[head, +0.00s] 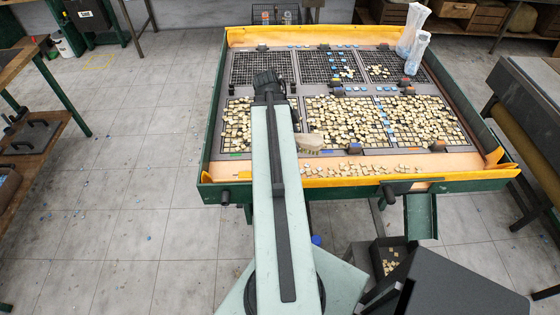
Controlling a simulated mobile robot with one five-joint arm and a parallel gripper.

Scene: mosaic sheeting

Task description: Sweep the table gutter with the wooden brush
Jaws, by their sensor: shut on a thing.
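The table (212,150) has a green frame with a yellow inner rim. Its gutter (230,170) is the pale wooden strip along the near side, with many loose small tiles (370,168) on it, mostly right of my arm. A pale beige, brush-like block (309,142), apparently the wooden brush, shows just right of my arm at the gutter's far edge. Its left end is close to or behind the arm. My arm reaches over the table's near side and ends in a dark joint above the grids. My gripper's jaws do not show and seem hidden behind the arm.
Black grids (262,67) hold many beige tiles, with a few blue ones. Two clear bags (414,50) stand at the table's right edge. A green chute (420,216) hangs at the near right above a dark bin (388,260) with tiles. Floor left of the table is open.

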